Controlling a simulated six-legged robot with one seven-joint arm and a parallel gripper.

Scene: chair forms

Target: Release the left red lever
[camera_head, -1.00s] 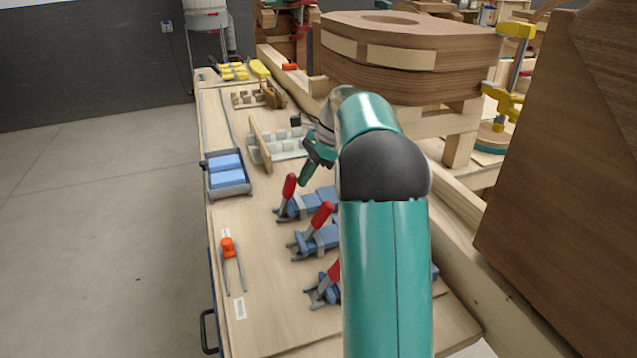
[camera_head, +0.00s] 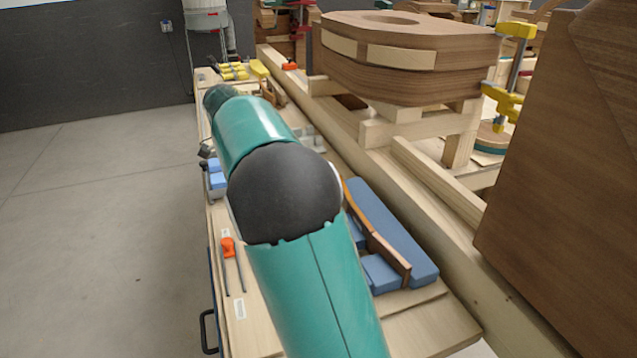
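No red lever shows now, as my teal arm with its dark joint covers the part of the bench where the red-handled clamps stand. A blue fixture (camera_head: 392,230) lies on the bench to the right of my arm, with a curved brown wooden piece (camera_head: 375,236) resting in it. My arm reaches away over the bench and bends to the left. My gripper is hidden beyond the end of the arm. A small grey part shows beside the arm, and I cannot tell what it belongs to.
An orange-handled tool (camera_head: 228,247) lies near the left edge of the bench (camera_head: 262,318). A blue tray (camera_head: 217,177) is partly hidden by my arm. A thick wooden seat form (camera_head: 405,60) stands at the back; a large brown panel (camera_head: 565,190) blocks the right. Open floor lies left.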

